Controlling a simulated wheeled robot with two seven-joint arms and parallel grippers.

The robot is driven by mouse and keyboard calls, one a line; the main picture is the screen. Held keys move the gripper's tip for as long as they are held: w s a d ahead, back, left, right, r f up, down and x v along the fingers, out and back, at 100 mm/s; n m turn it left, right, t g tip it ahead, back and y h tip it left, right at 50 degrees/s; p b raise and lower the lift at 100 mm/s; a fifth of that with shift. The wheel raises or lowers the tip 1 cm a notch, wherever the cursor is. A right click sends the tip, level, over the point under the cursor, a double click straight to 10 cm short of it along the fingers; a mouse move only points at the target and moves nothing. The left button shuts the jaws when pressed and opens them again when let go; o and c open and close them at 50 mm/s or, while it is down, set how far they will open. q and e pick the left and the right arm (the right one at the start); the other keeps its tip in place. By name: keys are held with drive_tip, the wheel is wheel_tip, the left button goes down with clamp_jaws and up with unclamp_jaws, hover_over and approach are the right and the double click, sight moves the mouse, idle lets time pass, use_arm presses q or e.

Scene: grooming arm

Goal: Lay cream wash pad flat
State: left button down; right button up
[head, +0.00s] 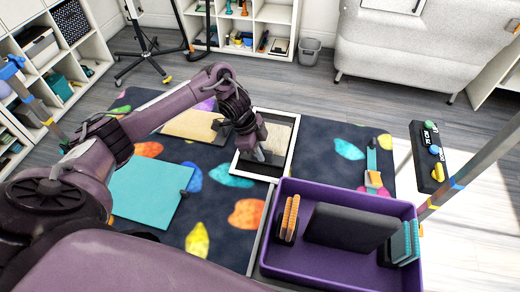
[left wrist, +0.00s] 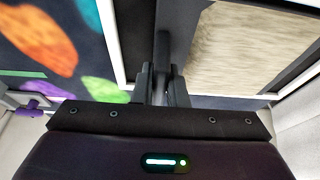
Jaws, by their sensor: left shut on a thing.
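A cream pad (head: 276,134) shows inside a white-rimmed, dark-lined tray (head: 291,152) near the middle of the head view. Its grained surface (left wrist: 245,48) fills the upper right of the left wrist view. My left gripper (head: 262,155) reaches down at the tray's left part. In the left wrist view its fingers (left wrist: 160,88) are shut on a dark bar-like handle (left wrist: 174,40) beside the cream surface. The gripper hides part of the pad, and I cannot tell whether the pad lies fully flat. My right gripper is not in view.
A tan pad (head: 190,125) and a teal pad (head: 145,193), each with a dark knob, lie on the spotted mat (head: 210,238). A purple bin (head: 330,268) with brushes and a dark panel stands in front of the tray. A blue strip-like tool (head: 372,160) lies at right.

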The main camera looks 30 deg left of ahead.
use_arm(q)
drive_tip(key=shift+f, duration=0.25)
idle(0.5)
drive_tip(key=c, duration=1.4)
unclamp_jaws()
drive_tip(key=shift+o, duration=0.2)
drive_tip(key=v, duration=0.8)
drive_tip(key=shift+p, duration=0.3)
drive_tip(key=shift+f, duration=0.1)
